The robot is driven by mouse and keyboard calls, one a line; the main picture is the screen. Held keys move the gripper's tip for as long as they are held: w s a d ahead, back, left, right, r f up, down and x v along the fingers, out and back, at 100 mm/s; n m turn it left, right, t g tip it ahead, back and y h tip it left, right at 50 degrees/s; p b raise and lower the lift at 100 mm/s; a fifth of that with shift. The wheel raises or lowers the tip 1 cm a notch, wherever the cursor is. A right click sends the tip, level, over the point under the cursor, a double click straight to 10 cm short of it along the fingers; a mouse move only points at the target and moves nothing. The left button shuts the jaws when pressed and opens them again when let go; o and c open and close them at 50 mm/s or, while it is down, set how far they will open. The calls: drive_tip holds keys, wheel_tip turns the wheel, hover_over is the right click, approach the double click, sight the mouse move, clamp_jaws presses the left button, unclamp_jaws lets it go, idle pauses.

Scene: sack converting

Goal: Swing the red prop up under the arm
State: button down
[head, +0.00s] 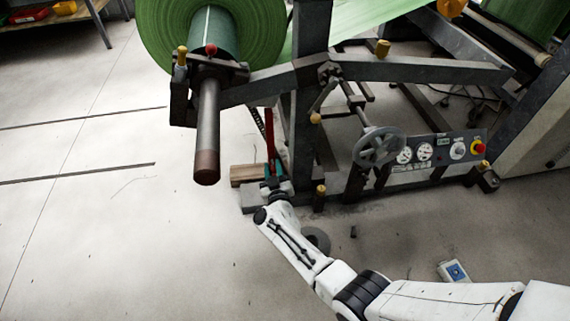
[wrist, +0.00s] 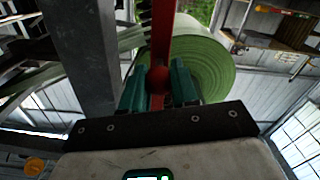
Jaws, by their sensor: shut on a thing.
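The red prop (head: 270,134) stands nearly upright by the machine's dark post, below the arm (head: 248,90) that bears the green roll (head: 158,28). My gripper (head: 273,168) is low at the prop, its teal fingers on either side of it. In the wrist view the red prop (wrist: 161,45) rises between the teal fingers of my gripper (wrist: 159,85), with a round red knob (wrist: 160,79) between them. The gripper is shut on the prop. The prop's top is not clear, so I cannot tell whether it touches the arm. The green roll (wrist: 205,60) also shows behind it.
A dark shaft with a brown end (head: 207,135) sticks out toward me from the roll. A handwheel (head: 379,147) and a gauge panel (head: 437,151) stand to the right. A wooden block (head: 247,174) lies by the prop's foot. The floor (head: 120,235) at left is open.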

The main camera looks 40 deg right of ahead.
drive_tip(key=shift+w+a+r+n, duration=0.15)
drive_tip(key=shift+w+a+n, duration=0.15)
drive_tip(key=shift+w+a, duration=0.15)
drive_tip(key=c, duration=0.9)
unclamp_jaws()
drive_tip(key=shift+a, duration=0.15)
drive_tip(key=shift+o, duration=0.2)
drive_tip(key=shift+s, duration=0.15)
drive_tip(key=p+v, duration=0.5)
drive_tip(key=v, duration=0.5)
drive_tip(key=shift+s+a, duration=0.25)
drive_tip(key=shift+w, duration=0.1)
